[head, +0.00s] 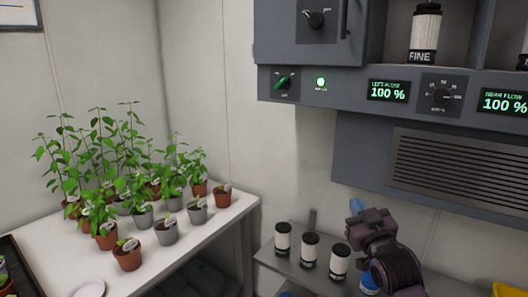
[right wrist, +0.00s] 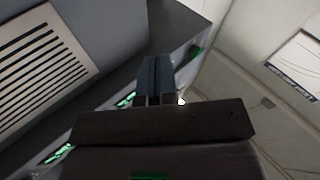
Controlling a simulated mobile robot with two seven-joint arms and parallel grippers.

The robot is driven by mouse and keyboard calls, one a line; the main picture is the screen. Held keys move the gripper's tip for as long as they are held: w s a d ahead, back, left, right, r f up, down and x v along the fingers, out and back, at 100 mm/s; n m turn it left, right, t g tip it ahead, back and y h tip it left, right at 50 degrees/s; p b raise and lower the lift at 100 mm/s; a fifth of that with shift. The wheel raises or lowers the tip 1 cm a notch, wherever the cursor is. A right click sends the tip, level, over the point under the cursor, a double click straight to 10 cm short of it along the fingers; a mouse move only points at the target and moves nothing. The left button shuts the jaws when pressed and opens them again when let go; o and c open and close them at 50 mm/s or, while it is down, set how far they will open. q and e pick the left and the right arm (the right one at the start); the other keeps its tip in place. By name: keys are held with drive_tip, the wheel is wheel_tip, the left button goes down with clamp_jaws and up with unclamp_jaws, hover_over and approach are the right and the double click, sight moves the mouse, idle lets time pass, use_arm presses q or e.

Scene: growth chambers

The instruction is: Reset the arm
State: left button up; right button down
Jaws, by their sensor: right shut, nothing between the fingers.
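My right arm comes up at the lower right of the head view, and its dark purple wrist hides part of the shelf. My right gripper (head: 356,205) has blue fingers that point upward in front of the wall, below the grey control cabinet. In the right wrist view the blue fingers (right wrist: 154,75) are together with nothing between them. My left gripper does not show in either view.
Several black-capped jars, one here (head: 310,250), stand on a metal shelf (head: 283,268) beside my right arm. The grey cabinet (head: 350,120) with knobs and displays hangs above. A white bench (head: 200,235) with several potted plants (head: 128,255) is at left.

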drive_tip(key=s+d+f+m+g+h, duration=0.1)
drive_tip(key=s+d+f+g, duration=0.2)
drive_tip(key=s+f, duration=1.2)
drive_tip(key=s+d+f+m+g+h, duration=0.2)
drive_tip(key=s+f+g, duration=0.3)
drive_tip(key=s+f, duration=1)
wheel_tip(320, 180, down, 4)
drive_tip(key=shift+s+d+f, duration=0.25)
drive_tip(key=shift+s+d, duration=0.05)
drive_tip(key=shift+d, duration=0.25)
